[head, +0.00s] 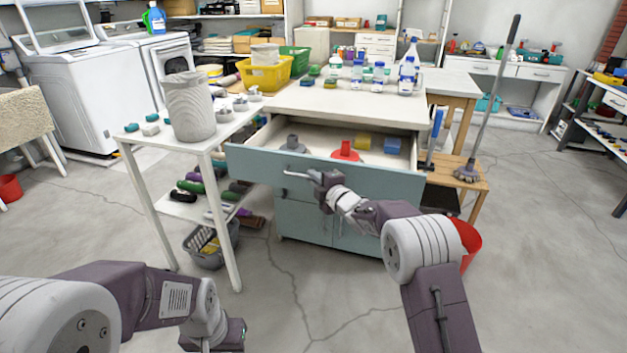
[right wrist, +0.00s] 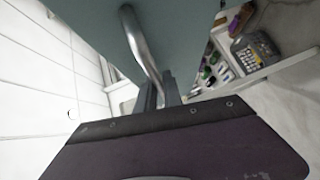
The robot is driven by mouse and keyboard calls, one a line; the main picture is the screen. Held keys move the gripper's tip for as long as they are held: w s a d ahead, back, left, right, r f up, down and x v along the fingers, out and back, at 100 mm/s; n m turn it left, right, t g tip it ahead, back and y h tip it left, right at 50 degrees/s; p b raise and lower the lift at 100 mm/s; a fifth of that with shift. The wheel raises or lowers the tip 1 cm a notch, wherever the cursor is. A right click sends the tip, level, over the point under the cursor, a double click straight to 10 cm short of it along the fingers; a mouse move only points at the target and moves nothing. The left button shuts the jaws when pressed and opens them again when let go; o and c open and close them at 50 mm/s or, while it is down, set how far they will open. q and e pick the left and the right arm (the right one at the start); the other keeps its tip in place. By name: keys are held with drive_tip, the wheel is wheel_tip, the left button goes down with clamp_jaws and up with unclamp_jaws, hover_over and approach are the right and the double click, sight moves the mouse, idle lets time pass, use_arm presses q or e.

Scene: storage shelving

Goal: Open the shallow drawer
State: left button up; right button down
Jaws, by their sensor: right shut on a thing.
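The shallow drawer (head: 255,167) is pulled out from the blue-grey cabinet (head: 305,222) under a pale worktop. Inside lie a grey round-based thing (head: 292,146), a red one (head: 345,152), a yellow block (head: 364,142) and a blue block (head: 392,145). My right gripper (head: 318,178) is at the drawer front, shut on the metal bar handle (head: 296,173). In the right wrist view the handle (right wrist: 140,45) runs down to my right gripper's fingers (right wrist: 160,92). My left gripper (head: 225,338) hangs low at the bottom, away from the drawer; its fingers are hidden.
A white side table (head: 150,140) with a grey bin (head: 189,108) stands close left of the drawer. A grey basket (head: 208,252) sits below it. A red bucket (head: 467,240) is partly behind my right arm.

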idle(0.3)
drive_tip(key=c, duration=1.5)
unclamp_jaws()
drive_tip(key=p+v, duration=0.1)
drive_tip(key=v, duration=0.8)
drive_tip(key=shift+p, duration=0.3)
